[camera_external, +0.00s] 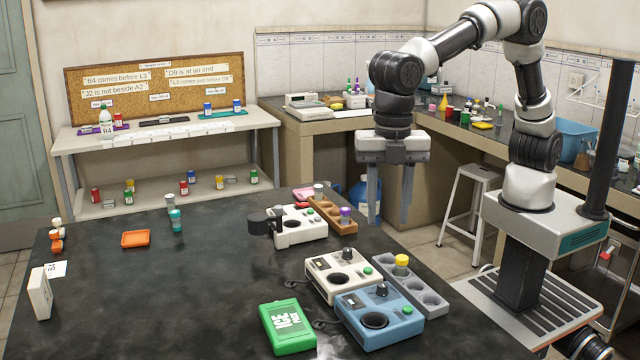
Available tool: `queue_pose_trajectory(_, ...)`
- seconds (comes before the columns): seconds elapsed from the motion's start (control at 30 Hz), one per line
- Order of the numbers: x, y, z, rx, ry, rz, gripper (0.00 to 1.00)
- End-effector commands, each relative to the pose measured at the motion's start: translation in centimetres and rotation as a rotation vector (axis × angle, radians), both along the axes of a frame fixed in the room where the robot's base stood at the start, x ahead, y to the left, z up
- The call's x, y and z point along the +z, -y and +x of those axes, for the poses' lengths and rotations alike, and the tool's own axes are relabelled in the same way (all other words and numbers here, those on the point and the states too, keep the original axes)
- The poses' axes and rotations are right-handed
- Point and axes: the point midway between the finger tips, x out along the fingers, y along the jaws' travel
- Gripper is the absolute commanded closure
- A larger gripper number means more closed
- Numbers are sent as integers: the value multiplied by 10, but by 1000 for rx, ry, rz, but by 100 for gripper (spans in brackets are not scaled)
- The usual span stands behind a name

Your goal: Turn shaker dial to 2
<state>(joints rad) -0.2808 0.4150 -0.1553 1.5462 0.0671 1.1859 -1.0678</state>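Three small bench devices stand on the black table, and I cannot tell from their looks which is the shaker. The blue device (405,329) has a round dark well, a black dial (381,289) and a green button. The beige device (318,267) behind it has a similar well, a black dial (349,255) and a green button. A white device (300,240) stands farther back, with a black part at its left. Dial markings are too small to read. My gripper (390,220) is open and empty, pointing down, above and apart from the devices.
A grey rack (424,300) with a yellow-capped vial stands right of the blue and beige devices. A brown rack (333,217) stands beside the white device. The table's left middle is mostly clear.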

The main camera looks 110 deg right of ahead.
Motion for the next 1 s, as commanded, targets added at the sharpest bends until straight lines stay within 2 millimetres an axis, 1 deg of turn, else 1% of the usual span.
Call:
queue_pose_trajectory(0.03,-12,0,-1,0,-4,0,62)
queue_pose_trajectory(0.4,-93,0,-2,-2,-4,0,62)
queue_pose_trajectory(0.6,-130,0,-2,-3,-3,-1,62)
queue_pose_trajectory(0.7,-143,0,-1,-2,-3,-1,62)
queue_pose_trajectory(0.8,-151,0,-1,-2,-1,0,62)
queue_pose_trajectory(1.0,-156,0,-1,-3,0,0,62)
